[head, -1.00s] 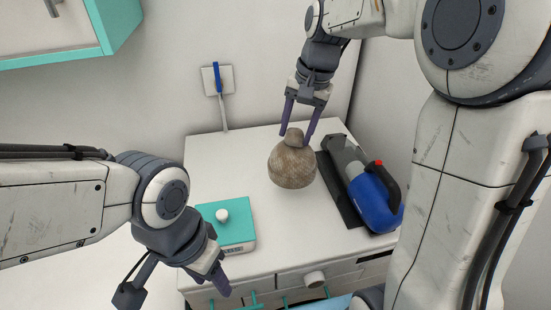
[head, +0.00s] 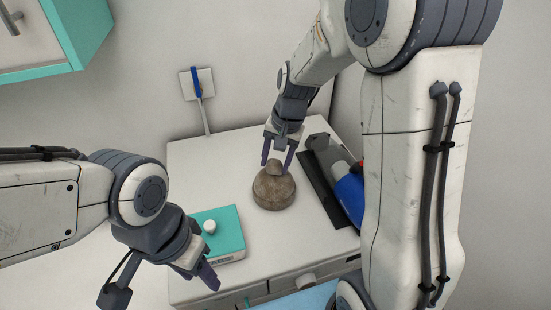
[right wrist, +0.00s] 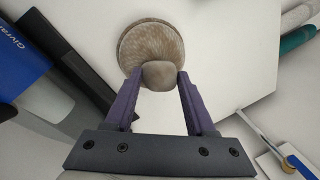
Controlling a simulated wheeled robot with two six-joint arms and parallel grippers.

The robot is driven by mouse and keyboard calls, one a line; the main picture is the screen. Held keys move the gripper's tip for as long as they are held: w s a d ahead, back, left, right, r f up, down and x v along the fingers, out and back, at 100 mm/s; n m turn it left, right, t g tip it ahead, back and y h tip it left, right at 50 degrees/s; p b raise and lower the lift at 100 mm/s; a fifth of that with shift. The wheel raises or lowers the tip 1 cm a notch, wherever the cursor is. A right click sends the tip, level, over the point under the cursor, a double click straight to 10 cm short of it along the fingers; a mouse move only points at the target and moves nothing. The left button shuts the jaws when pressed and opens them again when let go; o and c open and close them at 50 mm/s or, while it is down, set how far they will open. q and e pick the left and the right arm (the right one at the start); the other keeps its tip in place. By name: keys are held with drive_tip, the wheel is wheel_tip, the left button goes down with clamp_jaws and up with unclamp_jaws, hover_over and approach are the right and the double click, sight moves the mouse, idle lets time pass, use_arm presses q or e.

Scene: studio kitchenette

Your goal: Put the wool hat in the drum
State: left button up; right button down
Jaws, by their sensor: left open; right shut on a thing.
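The wool hat (head: 274,192) is greyish brown, with a round pom-pom on top, over the white countertop. My right gripper (head: 277,163) points down and is shut on the pom-pom. In the right wrist view the pom-pom (right wrist: 160,75) sits between the two purple fingers (right wrist: 153,78), with the ribbed hat (right wrist: 152,42) beyond it. I cannot tell whether the hat touches the counter. My left gripper (head: 206,276) is open and empty, in front of the counter at lower left. I cannot make out a drum in either view.
The white countertop (head: 190,170) has a teal box (head: 225,228) with a white knob at front left. A dark strip (head: 318,190) and a blue-and-grey appliance (head: 345,190) lie right of the hat. A teal-edged cupboard (head: 85,30) hangs upper left.

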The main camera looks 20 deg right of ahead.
drive_tip(key=shift+f, duration=0.15)
drive_tip(key=shift+c, duration=1.2)
unclamp_jaws()
